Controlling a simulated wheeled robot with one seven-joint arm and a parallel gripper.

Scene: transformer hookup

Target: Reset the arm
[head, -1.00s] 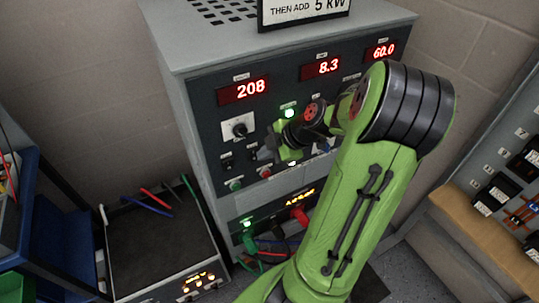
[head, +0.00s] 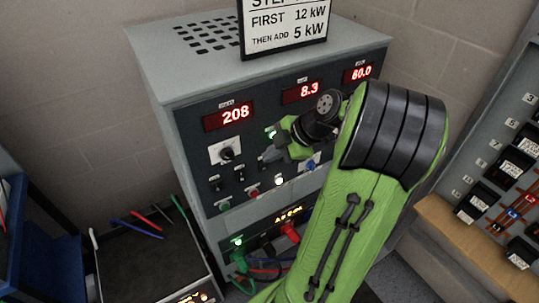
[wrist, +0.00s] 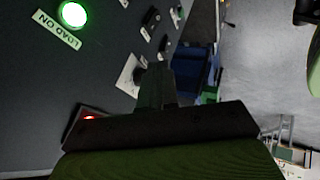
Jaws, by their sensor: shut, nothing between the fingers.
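My green and black arm reaches across the front of a grey cabinet (head: 187,88). My gripper (head: 268,158) is in front of the cabinet's dark panel, shut and empty. In the wrist view its fingers (wrist: 157,84) are together and point along the panel, with no visible contact. A lit green lamp (wrist: 73,14) labelled LOAD ON is at the upper left there. In the head view a green lamp (head: 271,132) is partly hidden by my arm.
Red displays (head: 229,116) read 208, 8.3 and 60.0. A sign (head: 285,28) stands on the cabinet. A dark-topped unit (head: 145,265) with coloured leads is at left, blue shelving (head: 38,240) beyond it. A breaker panel (head: 500,170) and wooden ledge (head: 455,235) are at right.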

